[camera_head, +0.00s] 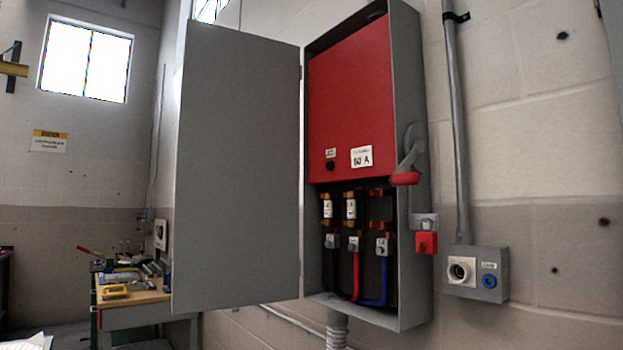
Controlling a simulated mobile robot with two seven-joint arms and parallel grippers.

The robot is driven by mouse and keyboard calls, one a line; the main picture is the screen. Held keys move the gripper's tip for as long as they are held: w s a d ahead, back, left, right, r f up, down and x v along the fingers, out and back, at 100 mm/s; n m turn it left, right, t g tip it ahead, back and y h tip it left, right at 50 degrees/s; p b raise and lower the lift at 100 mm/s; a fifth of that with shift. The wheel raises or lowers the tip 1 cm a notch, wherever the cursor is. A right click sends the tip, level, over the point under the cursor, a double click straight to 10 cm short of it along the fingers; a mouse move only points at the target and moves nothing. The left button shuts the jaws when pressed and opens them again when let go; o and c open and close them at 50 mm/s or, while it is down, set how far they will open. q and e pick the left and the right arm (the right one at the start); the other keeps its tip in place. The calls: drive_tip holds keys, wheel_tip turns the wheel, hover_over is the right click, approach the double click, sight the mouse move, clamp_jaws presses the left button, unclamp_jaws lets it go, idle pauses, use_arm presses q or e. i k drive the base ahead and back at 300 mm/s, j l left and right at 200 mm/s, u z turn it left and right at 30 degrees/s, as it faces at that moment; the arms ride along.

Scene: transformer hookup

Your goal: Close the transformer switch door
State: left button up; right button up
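The grey transformer switch door (238,165) stands wide open, hinged on the left side of the grey switch box (413,250) on the wall. Inside the box, a red panel (350,100) covers the upper part. Below it are fuses (350,207) and black, red (354,270) and blue cables. A lever with a red grip (405,179) is on the box's right side, pointing down. A red padlock (426,242) hangs below it at a grey tab. Neither of my grippers is in view.
A small grey outlet box (477,273) with a round socket and a blue connector is on the wall at right, under a vertical conduit (456,120). A workbench (140,296) with tools stands behind the door at left.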

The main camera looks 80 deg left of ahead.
sight(236, 236)
drive_tip(key=u, duration=2.25)
